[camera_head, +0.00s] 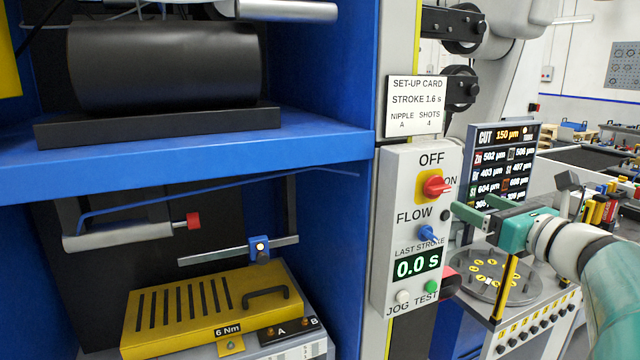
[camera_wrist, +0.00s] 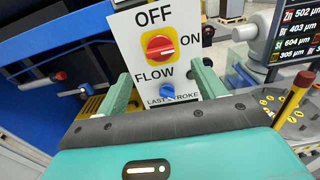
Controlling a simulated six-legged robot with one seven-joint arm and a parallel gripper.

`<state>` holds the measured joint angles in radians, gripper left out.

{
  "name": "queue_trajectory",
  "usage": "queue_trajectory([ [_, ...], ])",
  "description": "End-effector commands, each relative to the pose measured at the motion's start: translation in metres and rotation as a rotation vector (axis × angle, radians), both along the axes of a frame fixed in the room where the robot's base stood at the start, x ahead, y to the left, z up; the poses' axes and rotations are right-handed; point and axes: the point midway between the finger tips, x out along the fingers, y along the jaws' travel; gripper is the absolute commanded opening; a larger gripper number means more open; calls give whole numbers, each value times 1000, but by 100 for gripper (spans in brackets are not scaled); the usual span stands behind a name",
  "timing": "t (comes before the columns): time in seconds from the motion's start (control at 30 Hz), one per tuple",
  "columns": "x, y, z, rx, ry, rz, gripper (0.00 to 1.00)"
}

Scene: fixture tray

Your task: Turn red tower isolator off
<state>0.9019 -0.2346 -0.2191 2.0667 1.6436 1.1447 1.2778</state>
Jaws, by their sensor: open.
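The red isolator knob (camera_head: 436,187) sits on a yellow plate on the light grey control panel (camera_head: 386,245), with OFF above it and ON to its right. In the wrist view the red knob (camera_wrist: 160,47) shows a white mark towards its right side, the ON side. My teal gripper (camera_head: 472,207) is to the right of the panel, open and empty, apart from the knob. In the wrist view its two green fingers (camera_wrist: 162,78) stand apart, left and right below the knob, with the knob between their lines. Nothing hides the knob there.
A blue FLOW knob (camera_head: 428,234) sits just below the red knob. Below are a 0.0 s display (camera_head: 418,263), a white JOG button (camera_head: 403,297) and a green TEST button (camera_head: 431,286). A blue shelf unit (camera_head: 340,160) stands left. A screen (camera_head: 502,160) stands right.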

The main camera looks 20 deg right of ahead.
Motion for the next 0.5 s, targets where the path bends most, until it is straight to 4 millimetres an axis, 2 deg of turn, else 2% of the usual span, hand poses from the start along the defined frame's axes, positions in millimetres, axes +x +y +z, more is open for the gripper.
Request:
queue_trajectory([
  [0.3,63,2,-1,1,2,4,69],
  [0.5,86,3,-1,0,1,2,69],
])
